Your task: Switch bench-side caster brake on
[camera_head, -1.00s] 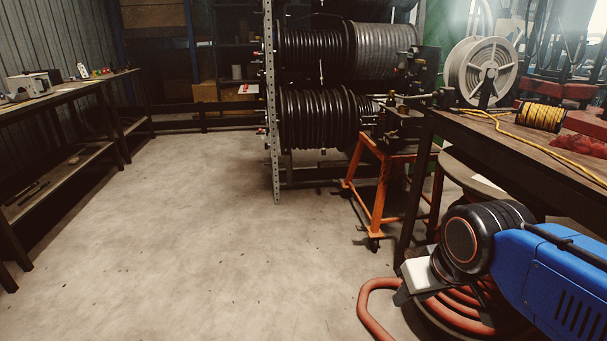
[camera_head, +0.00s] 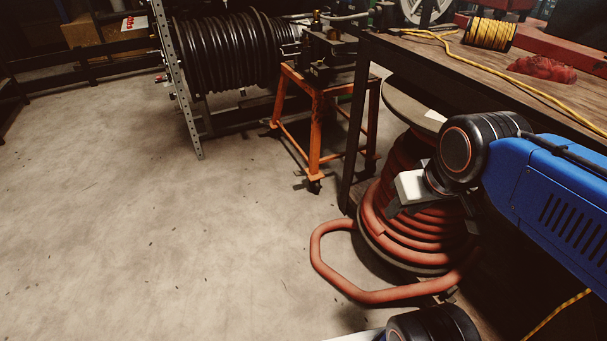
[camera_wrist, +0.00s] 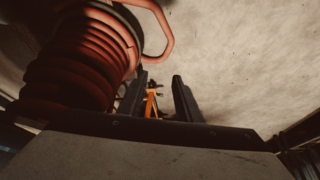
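An orange stand (camera_head: 314,125) on small casters carries a dark machine (camera_head: 328,52) beside the wooden bench. Its front caster (camera_head: 314,186) is dark and stands on the floor; I cannot make out its brake lever or how it is set. Other casters are small or partly hidden near the bench leg. My gripper (camera_wrist: 159,80) is open and empty, its two dark fingers apart. In the wrist view the orange stand (camera_wrist: 150,104) shows small and distant between the fingers. In the head view my gripper is short of the stand, in front of the red hose reel.
The red hose reel (camera_head: 400,232) stands under the bench (camera_head: 560,75), its loose hose loop (camera_head: 330,277) on the floor. The bench leg (camera_head: 356,130) is close to the stand. A black hose rack (camera_head: 228,50) stands behind. The floor at left is clear.

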